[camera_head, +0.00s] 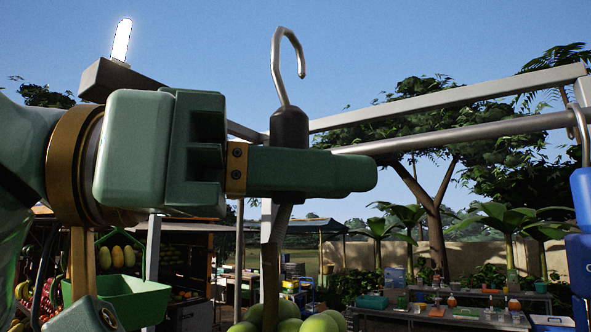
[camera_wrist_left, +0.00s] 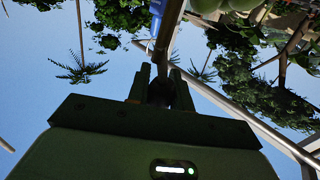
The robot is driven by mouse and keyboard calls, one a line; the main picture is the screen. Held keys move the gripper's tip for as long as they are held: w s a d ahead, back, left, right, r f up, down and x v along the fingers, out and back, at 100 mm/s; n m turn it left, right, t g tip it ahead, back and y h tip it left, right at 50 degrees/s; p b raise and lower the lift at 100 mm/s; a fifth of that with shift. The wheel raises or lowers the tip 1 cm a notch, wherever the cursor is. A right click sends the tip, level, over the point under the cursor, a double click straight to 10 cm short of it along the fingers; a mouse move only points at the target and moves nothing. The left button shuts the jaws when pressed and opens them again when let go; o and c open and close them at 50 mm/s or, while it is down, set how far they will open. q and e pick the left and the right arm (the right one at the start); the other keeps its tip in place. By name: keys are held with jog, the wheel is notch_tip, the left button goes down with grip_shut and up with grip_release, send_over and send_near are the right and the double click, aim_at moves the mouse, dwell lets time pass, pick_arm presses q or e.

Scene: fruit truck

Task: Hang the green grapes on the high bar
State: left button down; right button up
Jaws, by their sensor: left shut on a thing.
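My left gripper (camera_head: 300,172) comes in from the left and is shut on the black grip (camera_head: 289,127) of a metal hook (camera_head: 276,65). The hook stands upright above the fingers, its open end curving to the right. The green grapes (camera_head: 290,325) hang below on a stem, mostly cut off by the bottom edge. In the left wrist view the fingers (camera_wrist_left: 160,88) close around the dark grip, and the grapes (camera_wrist_left: 225,5) show at the top. The round grey bar (camera_head: 460,132) runs to the right behind the gripper. The hook appears apart from it. My right gripper is out of view.
A square beam (camera_head: 450,97) runs above the round bar. A blue item (camera_head: 581,200) hangs at the far right from a hook (camera_head: 580,130) on the bar. A green bin (camera_head: 125,298) and stalls stand at lower left. Tables with goods are at lower right.

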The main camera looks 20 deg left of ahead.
pick_arm(q)
jog(key=w+d+f, duration=0.1)
jog(key=w+d, duration=0.1)
jog(key=w, duration=0.6)
jog(key=w+d+f, duration=0.1)
jog(key=w+d, duration=0.2)
jog(key=w, duration=0.5)
jog(key=shift+f+b, duration=0.25)
jog(key=shift+b, duration=0.2)
dwell(0.5)
jog(key=shift+w+d, duration=0.1)
jog(key=shift+w, duration=0.05)
jog(key=c, duration=1.2)
grip_release()
jog(key=shift+o, duration=0.2)
